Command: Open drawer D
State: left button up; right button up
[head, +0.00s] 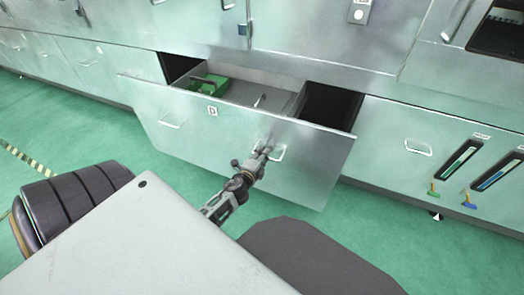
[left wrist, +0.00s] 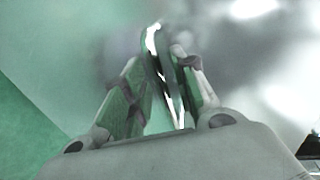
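Drawer D (head: 235,141) is a wide metal drawer marked with a "D" label (head: 212,111). In the head view it stands pulled out from the cabinet, with its inside showing. It has a handle at the left (head: 169,124) and one at the right (head: 281,154). My left gripper (head: 264,153) is at the right handle. In the left wrist view its fingers (left wrist: 160,60) are close together around a thin bright bar, which looks like that handle. My right gripper is not in view.
A green item (head: 208,84) lies inside the drawer at the left. Closed cabinet fronts (head: 392,128) run along both sides. Two slotted holders with coloured strips (head: 458,160) are at the right. Green floor (head: 110,143) is clear in front of the cabinets at the left.

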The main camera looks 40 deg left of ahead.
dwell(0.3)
pick_arm(q)
jog(key=v, duration=1.2)
dwell(0.6)
dwell(0.6)
